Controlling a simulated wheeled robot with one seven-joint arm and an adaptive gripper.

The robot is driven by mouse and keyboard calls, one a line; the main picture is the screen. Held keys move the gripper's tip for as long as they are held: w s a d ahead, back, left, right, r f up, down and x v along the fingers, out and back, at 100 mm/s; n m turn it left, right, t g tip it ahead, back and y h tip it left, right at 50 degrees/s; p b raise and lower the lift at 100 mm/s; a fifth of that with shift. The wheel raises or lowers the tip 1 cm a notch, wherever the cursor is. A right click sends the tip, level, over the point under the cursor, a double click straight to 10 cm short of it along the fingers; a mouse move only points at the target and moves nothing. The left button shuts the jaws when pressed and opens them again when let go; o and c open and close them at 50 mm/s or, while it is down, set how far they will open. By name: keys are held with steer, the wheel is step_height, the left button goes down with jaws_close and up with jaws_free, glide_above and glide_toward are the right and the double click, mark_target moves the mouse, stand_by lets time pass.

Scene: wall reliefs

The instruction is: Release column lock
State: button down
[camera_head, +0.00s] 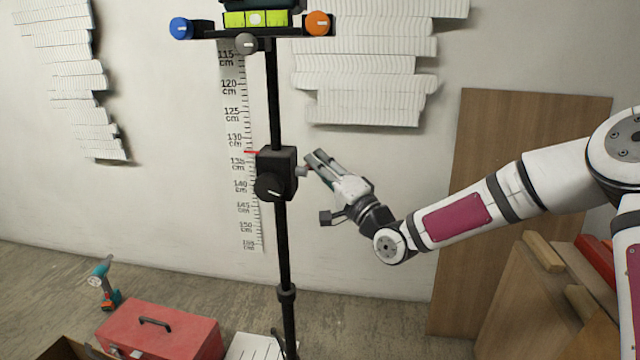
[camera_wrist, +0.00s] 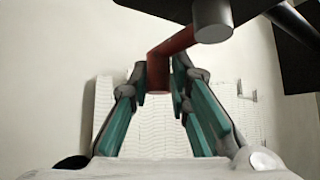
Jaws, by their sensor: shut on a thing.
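The black column (camera_head: 272,100) stands in front of the wall and carries a black clamp block (camera_head: 283,165) with a round black knob (camera_head: 269,187) on its front. A short lock lever (camera_head: 302,171) sticks out of the block's right side. In the wrist view the lever is a red bent bar (camera_wrist: 172,49) beside a grey cylinder (camera_wrist: 212,20). My gripper (camera_head: 316,162) is at the right of the block. Its teal-padded fingers (camera_wrist: 160,85) are shut on the red lever's end, which sits between the fingertips.
A measuring scale (camera_head: 237,105) is on the wall behind the column. The column's head bears a blue knob (camera_head: 181,28), an orange knob (camera_head: 318,23) and a green level (camera_head: 256,18). A red toolbox (camera_head: 165,330) and drill (camera_head: 104,283) are on the floor. Boards (camera_head: 520,180) lean at right.

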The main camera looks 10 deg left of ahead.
steer(key=shift+s+a+r+n+y+b, duration=0.1)
steer(key=shift+s+a+n+y+b, duration=0.1)
steer(key=shift+n+y+b, duration=0.25)
steer(key=shift+s+a+r+n+y+b, duration=0.1)
steer(key=shift+a+n+y+b, duration=0.2)
steer(key=shift+n, duration=0.25)
steer(key=shift+d+g, duration=0.1)
steer(key=shift+g, duration=0.2)
steer(key=c, duration=1.5)
jaws_free()
steer(key=shift+c, duration=0.2)
steer(key=shift+r, duration=0.1)
steer(key=shift+w+d, duration=0.15)
steer(key=shift+d, duration=0.1)
steer(key=v, duration=1.1)
steer(key=shift+s+d+f, duration=0.2)
steer(key=shift+s+f, duration=0.1)
